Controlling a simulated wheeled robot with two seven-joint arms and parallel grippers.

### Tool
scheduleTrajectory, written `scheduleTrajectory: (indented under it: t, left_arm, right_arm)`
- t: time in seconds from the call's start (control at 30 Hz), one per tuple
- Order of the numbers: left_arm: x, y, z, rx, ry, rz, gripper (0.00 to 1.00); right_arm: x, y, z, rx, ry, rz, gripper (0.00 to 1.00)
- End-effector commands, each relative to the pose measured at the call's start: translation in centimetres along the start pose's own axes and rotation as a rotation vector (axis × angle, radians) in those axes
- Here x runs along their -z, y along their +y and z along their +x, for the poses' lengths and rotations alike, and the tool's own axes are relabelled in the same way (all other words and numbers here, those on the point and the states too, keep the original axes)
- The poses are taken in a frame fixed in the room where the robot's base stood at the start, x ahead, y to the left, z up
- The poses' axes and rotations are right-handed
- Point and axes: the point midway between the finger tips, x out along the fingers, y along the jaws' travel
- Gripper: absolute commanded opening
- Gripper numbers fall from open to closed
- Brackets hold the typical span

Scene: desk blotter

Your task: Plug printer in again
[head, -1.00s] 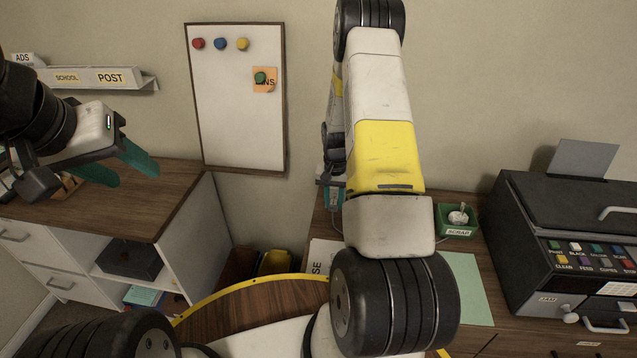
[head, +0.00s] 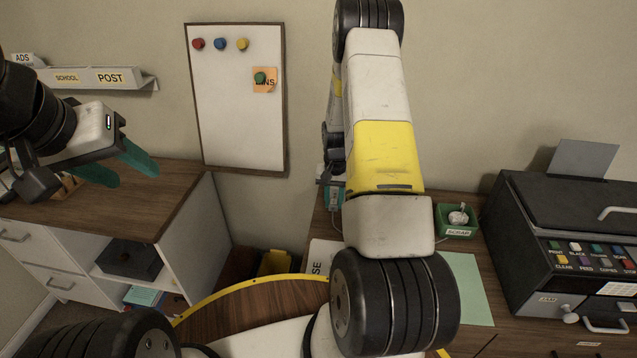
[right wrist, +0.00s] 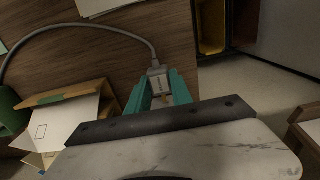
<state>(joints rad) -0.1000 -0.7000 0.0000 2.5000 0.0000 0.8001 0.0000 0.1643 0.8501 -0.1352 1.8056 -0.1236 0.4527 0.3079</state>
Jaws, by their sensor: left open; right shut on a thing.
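The printer (head: 570,240), a dark machine with labelled coloured buttons, stands on the desk at the right of the head view. A grey plug (right wrist: 159,80) with a grey cable (right wrist: 100,27) shows in the right wrist view. My right gripper (right wrist: 160,92) is shut on this plug between its teal fingers, with the cable running off in an arc to the left. In the head view my right gripper (head: 333,196) is partly hidden by my own arm. My left gripper (head: 122,168) is open and empty above the left cabinet. No socket can be made out.
A green scrap tray (head: 456,231) and a pale green sheet (head: 467,285) lie on the desk left of the printer. A whiteboard (head: 235,120) hangs on the wall. A yellow bin (head: 274,263) sits low between the cabinet (head: 150,205) and desk.

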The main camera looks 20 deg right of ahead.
Motion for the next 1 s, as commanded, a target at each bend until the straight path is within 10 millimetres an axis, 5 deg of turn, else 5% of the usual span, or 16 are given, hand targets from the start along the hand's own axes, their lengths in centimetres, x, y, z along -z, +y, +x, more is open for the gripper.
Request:
scheduleTrajectory:
  t: [1.0]
  left_arm:
    - [0.0, 0.0, 0.0, 0.000, 0.000, 0.000, 0.48]
  right_arm:
    - [2.6, 0.0, 0.0, 0.000, 0.000, 0.001, 0.00]
